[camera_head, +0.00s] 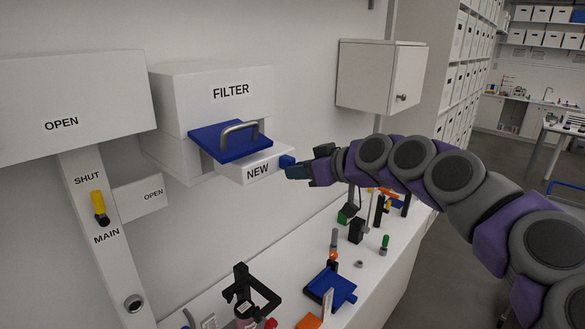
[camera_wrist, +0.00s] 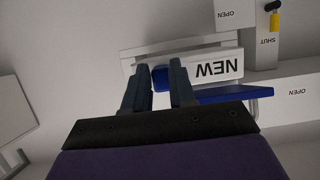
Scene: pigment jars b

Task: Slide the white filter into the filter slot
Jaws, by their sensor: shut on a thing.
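The white filter (camera_head: 256,166), labelled NEW, is at the front of the white FILTER housing (camera_head: 215,104). It also shows upside down in the wrist view (camera_wrist: 215,68). A blue flap (camera_head: 225,143) with a grey handle sticks out from the housing, just above the filter in the head view. My gripper (camera_head: 290,168) is at the filter's right end, shut on its blue grip (camera_head: 287,161). In the wrist view the fingers (camera_wrist: 162,78) stand on both sides of that blue grip (camera_wrist: 160,76). The slot opening is hidden, so I cannot tell how far the filter is in it.
A yellow-handled lever (camera_head: 98,205) on the MAIN panel and an OPEN box (camera_head: 75,108) are at the left. A wall cabinet (camera_head: 380,76) is at the back right. The bench (camera_head: 375,270) below holds a blue tray (camera_head: 331,287) and several small tools.

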